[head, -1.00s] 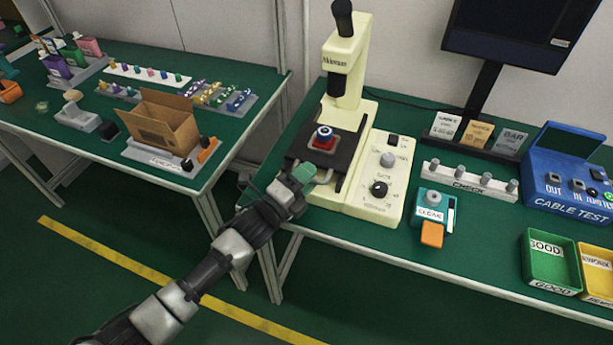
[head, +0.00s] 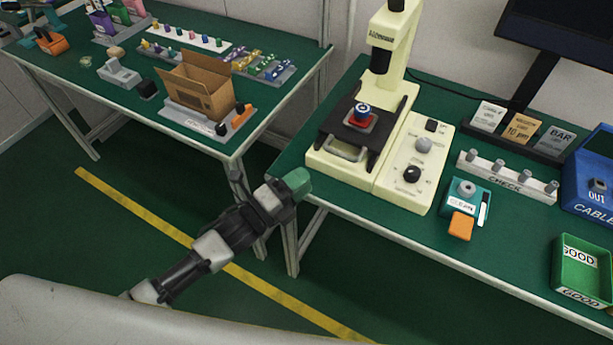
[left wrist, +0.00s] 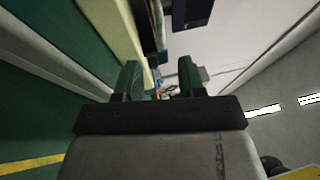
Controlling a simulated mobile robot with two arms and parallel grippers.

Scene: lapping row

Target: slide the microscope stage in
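The microscope (head: 392,70) is cream and stands at the left end of the right-hand table. Its black stage (head: 340,122) lies on the base, in front of the column, with a pale loop handle (head: 345,151) on its near side. A blue-topped part (head: 361,113) sits on a red square on the stage. My left gripper (head: 298,183) is near the table's left front corner, apart from the handle and to its lower left. In the left wrist view its two green fingers (left wrist: 159,82) are spread with nothing held between them. My right gripper is not in view.
A control panel (head: 412,160) with knobs adjoins the stage on the right. The left table (head: 150,105) holds an open carton (head: 200,85). A floor gap separates the tables.

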